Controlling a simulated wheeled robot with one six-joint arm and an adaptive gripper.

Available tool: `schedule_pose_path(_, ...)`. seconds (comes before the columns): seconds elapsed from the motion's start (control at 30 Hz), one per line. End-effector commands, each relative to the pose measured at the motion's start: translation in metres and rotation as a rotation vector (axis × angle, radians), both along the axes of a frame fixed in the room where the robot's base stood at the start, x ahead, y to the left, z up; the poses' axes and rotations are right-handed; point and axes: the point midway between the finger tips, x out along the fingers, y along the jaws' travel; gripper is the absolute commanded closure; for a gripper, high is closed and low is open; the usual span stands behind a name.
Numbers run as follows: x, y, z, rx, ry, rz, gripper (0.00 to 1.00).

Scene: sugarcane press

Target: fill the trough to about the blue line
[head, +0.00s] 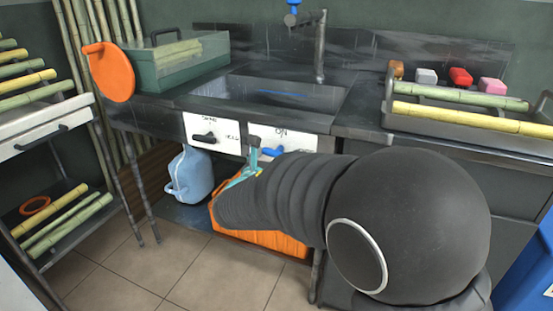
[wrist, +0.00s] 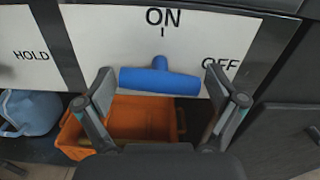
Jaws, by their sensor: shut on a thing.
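The dark trough (head: 318,98) is set in the counter, with a blue line (head: 282,94) along its inside wall. I cannot make out a water level in it. A grey tap (head: 320,48) stands behind it; no stream shows. Below the trough, a white panel marked ON and OFF (wrist: 106,32) carries a blue handle (wrist: 160,82), also seen in the head view (head: 272,152). The handle's bar lies level and its short stub points up at the ON mark. My gripper (wrist: 165,88) is shut on the handle, one finger at each end of the bar.
A HOLD panel with a black handle (head: 204,138) is on the left. Below are a blue jug (head: 190,175) and an orange crate (wrist: 150,105). A green-tinted tank (head: 180,60) and a tray of cane (head: 470,118) flank the trough. Open floor lies front left.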

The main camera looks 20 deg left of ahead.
Motion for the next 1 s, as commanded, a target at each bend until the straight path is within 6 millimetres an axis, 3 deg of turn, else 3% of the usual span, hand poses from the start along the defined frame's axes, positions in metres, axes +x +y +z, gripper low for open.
schedule_pose_path(0.27,-0.0002,0.0011,-0.0074,0.219,-0.020,0.002,0.41)
schedule_pose_path(1.0,-0.0001,0.0018,0.0010,0.854,-0.067,0.002,0.41)
